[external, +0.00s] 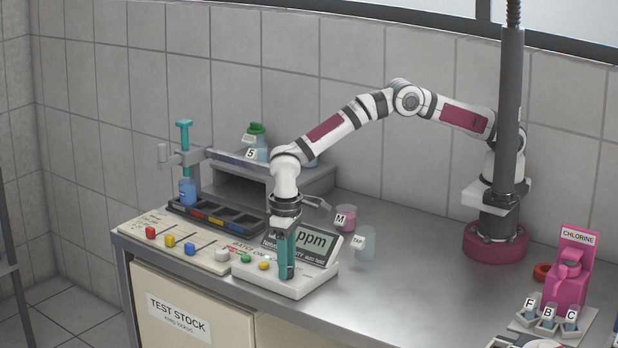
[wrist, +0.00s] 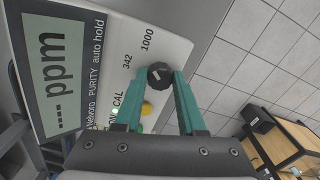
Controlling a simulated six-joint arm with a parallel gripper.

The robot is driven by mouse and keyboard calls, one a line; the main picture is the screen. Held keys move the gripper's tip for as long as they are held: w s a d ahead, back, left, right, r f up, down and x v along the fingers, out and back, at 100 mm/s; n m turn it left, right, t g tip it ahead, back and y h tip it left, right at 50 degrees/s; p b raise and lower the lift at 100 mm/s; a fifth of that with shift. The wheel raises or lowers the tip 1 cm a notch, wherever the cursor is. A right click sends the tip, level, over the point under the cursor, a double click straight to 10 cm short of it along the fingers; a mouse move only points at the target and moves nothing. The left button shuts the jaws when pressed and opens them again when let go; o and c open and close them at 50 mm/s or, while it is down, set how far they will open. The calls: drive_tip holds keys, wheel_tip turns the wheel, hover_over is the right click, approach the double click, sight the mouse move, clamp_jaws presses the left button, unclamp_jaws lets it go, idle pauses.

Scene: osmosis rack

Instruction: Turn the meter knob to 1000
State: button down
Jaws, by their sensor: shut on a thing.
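The meter (external: 285,284) is a white sloped box at the bench's front edge, with a grey display reading "ppm" (external: 312,239). In the wrist view its display (wrist: 52,75) shows dashes and "ppm". The knob (wrist: 160,75) is small and black with a light pointer mark, beside the printed labels 342 and 1000 (wrist: 147,39). My gripper (wrist: 158,82) has teal fingers, one on each side of the knob, shut on it. In the external view my gripper (external: 287,275) points down at the meter and hides the knob.
Yellow (wrist: 146,109) and green buttons sit close to the knob.

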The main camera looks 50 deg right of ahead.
idle(0.4)
drive_tip(key=c, duration=0.5)
unclamp_jaws()
drive_tip(key=shift+r, duration=0.1)
wheel_tip(320, 180, up, 16)
drive_tip(key=shift+m, duration=0.3)
